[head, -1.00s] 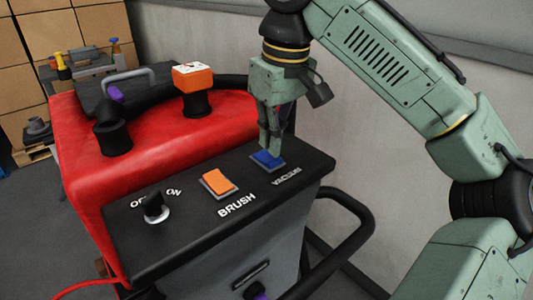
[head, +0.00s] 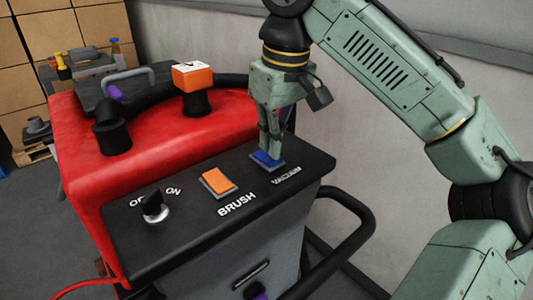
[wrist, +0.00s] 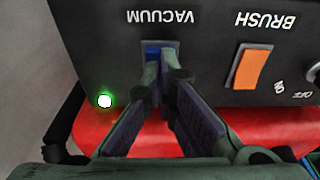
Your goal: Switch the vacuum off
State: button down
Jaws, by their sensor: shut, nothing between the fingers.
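The blue vacuum switch (head: 267,160) is a rocker in a grey frame on the black panel, beside the white VACUUM label. My gripper (head: 270,152) is shut and empty, pointing down with its fingertips at the switch; they appear to touch it. In the wrist view the fingertips (wrist: 160,52) cover most of the blue switch (wrist: 152,50), so its tilt is hard to tell. A green light (wrist: 105,101) glows on the panel near the switch in the wrist view.
The orange brush switch (head: 217,182) sits left of the vacuum switch, and it also shows in the wrist view (wrist: 250,68). A black OFF/ON key knob (head: 154,207) is further left. The red tank (head: 80,140) lies behind the panel. A black handle (head: 350,235) curves at the right.

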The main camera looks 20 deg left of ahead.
jog(key=shift+f+b, duration=0.3)
jog(key=shift+f, duration=0.4)
notch_tip(320, 180, up, 3)
jog(key=p, duration=0.2)
jog(key=shift+p, duration=0.3)
jog(key=shift+r, duration=2.05)
